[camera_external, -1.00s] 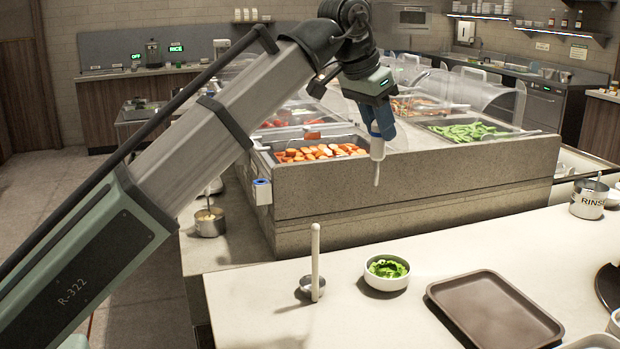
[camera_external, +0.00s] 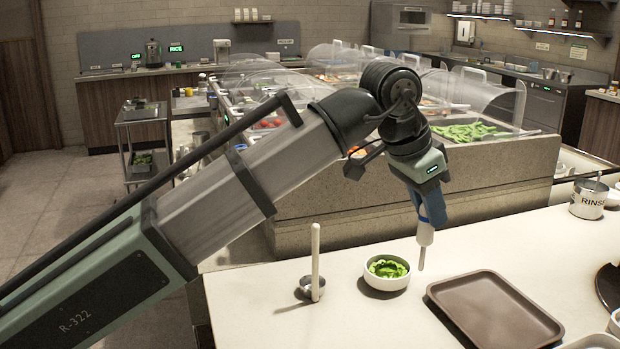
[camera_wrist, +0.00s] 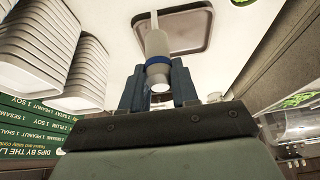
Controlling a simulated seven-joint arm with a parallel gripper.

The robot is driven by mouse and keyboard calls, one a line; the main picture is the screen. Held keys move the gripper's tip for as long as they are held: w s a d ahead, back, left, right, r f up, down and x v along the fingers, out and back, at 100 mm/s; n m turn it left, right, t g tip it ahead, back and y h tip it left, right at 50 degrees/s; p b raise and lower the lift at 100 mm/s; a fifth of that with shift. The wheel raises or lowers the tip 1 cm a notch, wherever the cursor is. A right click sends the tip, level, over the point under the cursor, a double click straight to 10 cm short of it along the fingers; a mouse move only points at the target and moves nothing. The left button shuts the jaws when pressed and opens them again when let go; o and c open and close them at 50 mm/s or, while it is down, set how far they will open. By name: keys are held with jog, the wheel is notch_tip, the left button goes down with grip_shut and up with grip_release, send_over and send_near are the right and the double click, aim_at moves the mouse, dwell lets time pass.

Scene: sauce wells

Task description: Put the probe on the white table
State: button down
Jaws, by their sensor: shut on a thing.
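My gripper (camera_external: 428,212) is shut on the probe (camera_external: 425,240), a white-grey handle with a blue band and a thin pale tip pointing down. In the wrist view the probe (camera_wrist: 157,44) sits between the two blue fingers of my gripper (camera_wrist: 158,82). The white table (camera_external: 480,245) is below. The probe's tip appears just above or at the tabletop, right of the bowl of greens; I cannot tell if it touches.
A white bowl of greens (camera_external: 387,285) stands left of the probe, and a brown tray (camera_external: 495,308) lies to its right front. A small metal cup with an upright white stick (camera_external: 315,262) stands farther left. A rinse pot (camera_external: 589,200) is at the back right.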

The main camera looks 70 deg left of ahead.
notch_tip(320, 180, down, 21)
dwell(0.9)
jog(key=shift+f, duration=0.1)
jog(key=c, duration=0.8)
grip_release()
jog(key=shift+c, duration=0.2)
jog(key=v, duration=1.2)
